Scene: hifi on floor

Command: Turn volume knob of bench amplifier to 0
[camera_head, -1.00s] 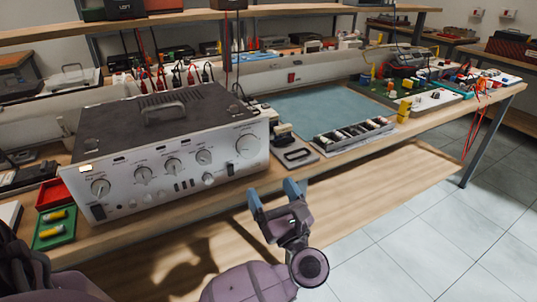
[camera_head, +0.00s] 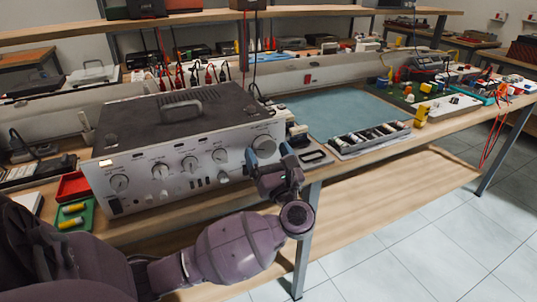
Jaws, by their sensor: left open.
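The bench amplifier (camera_head: 150,195) is a silver-fronted box with a dark vented top and a handle, standing on the wooden bench at left. Its front has several round knobs. The largest knob (camera_head: 264,145), at the right end of the panel, may be the volume knob; the labels are too small to read. My left gripper (camera_head: 268,154) is open with blue-grey fingertips, in front of that knob and partly covering its lower part. The fingertips appear on either side of it; I cannot tell whether they touch it. My right gripper is not in view.
A red bin (camera_head: 73,186) and a green tray (camera_head: 76,216) with yellow cylinders sit left of the amplifier. A compartment tray (camera_head: 370,139) and blue-green mat (camera_head: 340,112) lie to its right. Red and black leads hang behind it. Floor at lower right is clear.

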